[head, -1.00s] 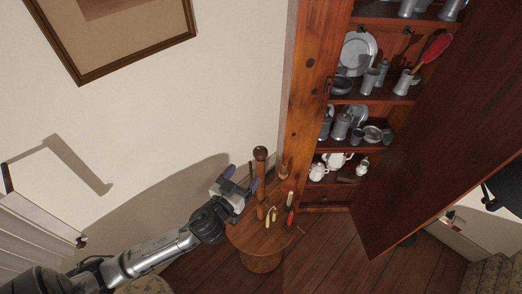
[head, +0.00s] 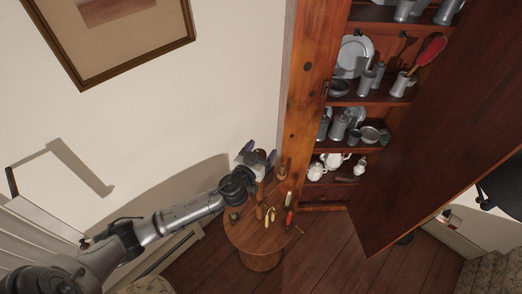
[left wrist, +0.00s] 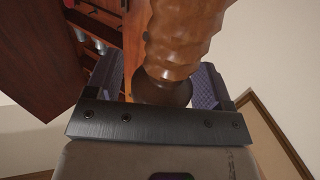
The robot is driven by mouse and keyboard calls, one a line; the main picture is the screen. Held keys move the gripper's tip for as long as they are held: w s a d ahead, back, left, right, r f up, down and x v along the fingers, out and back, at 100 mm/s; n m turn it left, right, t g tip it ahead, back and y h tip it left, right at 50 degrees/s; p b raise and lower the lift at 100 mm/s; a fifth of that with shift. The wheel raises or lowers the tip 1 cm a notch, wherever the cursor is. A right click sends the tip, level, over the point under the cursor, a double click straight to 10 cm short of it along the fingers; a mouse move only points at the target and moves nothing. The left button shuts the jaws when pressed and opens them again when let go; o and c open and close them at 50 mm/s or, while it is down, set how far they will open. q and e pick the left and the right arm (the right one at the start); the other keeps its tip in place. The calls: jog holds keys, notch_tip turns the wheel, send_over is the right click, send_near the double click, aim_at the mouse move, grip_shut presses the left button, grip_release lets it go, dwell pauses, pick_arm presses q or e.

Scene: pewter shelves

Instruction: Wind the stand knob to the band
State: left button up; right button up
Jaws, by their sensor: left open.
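A small round wooden table (head: 250,240) carries an upright turned wooden stand (head: 260,192). My left gripper (head: 258,154) is at the top of this stand, its two fingers open on either side of it. In the left wrist view the ribbed wooden shaft (left wrist: 183,35) runs down to a dark round knob (left wrist: 165,92) between the open fingers (left wrist: 157,84). Gaps show beside the knob, though I cannot tell whether either pad touches it. In the head view the gripper mostly hides the knob. I cannot make out a band. My right gripper is not in view.
Small tools, one with a red handle (head: 289,199), and a dark round item (head: 233,216) lie on the table. The pewter cupboard (head: 303,100) stands behind right, its door (head: 440,150) open. The white wall is behind the gripper.

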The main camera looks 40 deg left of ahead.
pick_arm(q)
jog(key=shift+c, duration=0.4)
